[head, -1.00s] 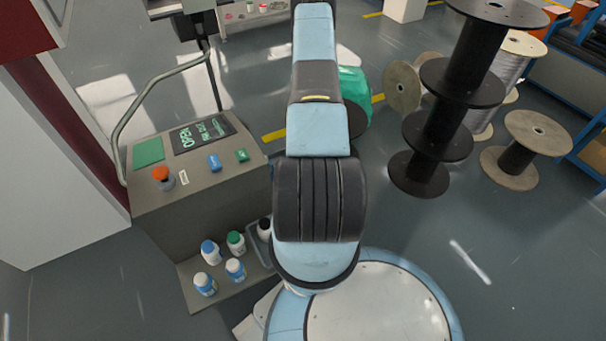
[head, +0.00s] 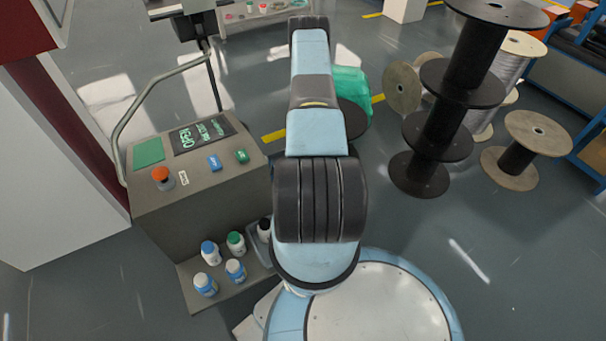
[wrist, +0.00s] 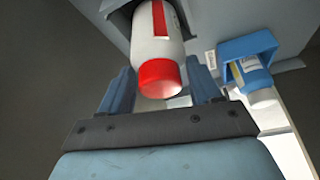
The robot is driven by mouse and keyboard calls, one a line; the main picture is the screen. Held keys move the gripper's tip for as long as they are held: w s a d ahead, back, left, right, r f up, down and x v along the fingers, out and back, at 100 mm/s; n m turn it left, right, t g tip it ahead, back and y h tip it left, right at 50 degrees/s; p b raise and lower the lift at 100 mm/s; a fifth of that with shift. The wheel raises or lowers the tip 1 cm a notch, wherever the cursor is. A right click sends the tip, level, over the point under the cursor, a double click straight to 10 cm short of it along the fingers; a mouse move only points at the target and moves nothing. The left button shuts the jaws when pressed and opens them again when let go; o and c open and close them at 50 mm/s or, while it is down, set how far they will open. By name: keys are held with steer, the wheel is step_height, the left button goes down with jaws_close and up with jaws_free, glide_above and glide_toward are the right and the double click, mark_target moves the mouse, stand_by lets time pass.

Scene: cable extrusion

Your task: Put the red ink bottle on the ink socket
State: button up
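In the wrist view, the red ink bottle (wrist: 156,45) is white with a red stripe and a red end facing my camera. Its far end runs past the top edge beside a dark housing (wrist: 122,14), likely the ink socket; how it sits there is cut off. My gripper (wrist: 163,88) has its two blue fingers on either side of the bottle's red end, with a narrow gap showing on the right, so it looks open. The head view shows neither my gripper nor this bottle.
A blue holder (wrist: 248,46) with a white-capped bottle (wrist: 254,80) is right of the red one. In the head view, several bottles stand on the shelf (head: 200,300) below a control panel (head: 200,182) with a lit screen. Black spools (head: 437,135) stand right of my arm.

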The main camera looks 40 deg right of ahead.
steer(key=o, duration=0.5)
steer(key=shift+c, duration=0.2)
